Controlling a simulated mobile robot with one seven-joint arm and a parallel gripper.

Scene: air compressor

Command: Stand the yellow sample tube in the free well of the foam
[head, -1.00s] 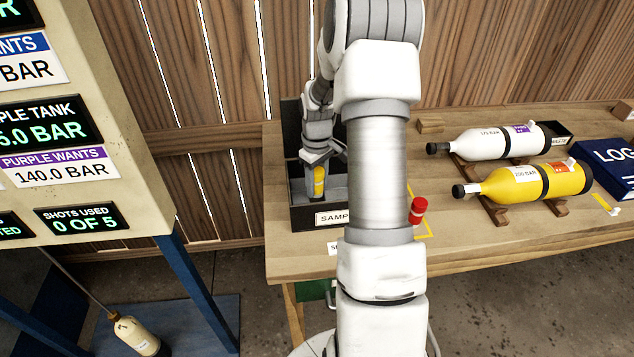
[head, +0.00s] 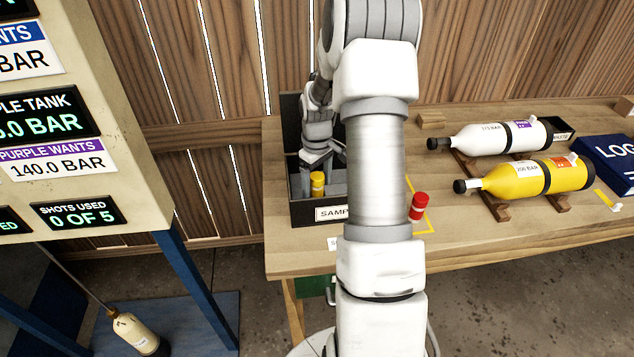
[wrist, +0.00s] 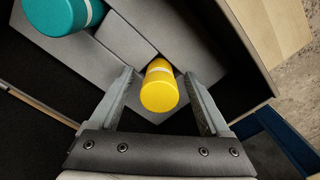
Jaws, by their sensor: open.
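The yellow tube (head: 317,184) stands roughly upright in the dark sample box (head: 303,214). My gripper (wrist: 158,75) is open, with one finger on each side of the tube and visible gaps to both. In the head view my gripper (head: 318,168) is over the box, partly hidden by my arm. A teal tube (wrist: 62,14) stands in the foam at upper left in the wrist view.
A red-capped tube (head: 419,206) stands on the bench (head: 470,237) right of my arm. A white bottle (head: 495,138) and a yellow bottle (head: 520,181) lie on wooden cradles farther right, beside a blue logbook (head: 610,160). A display panel (head: 70,130) stands at left.

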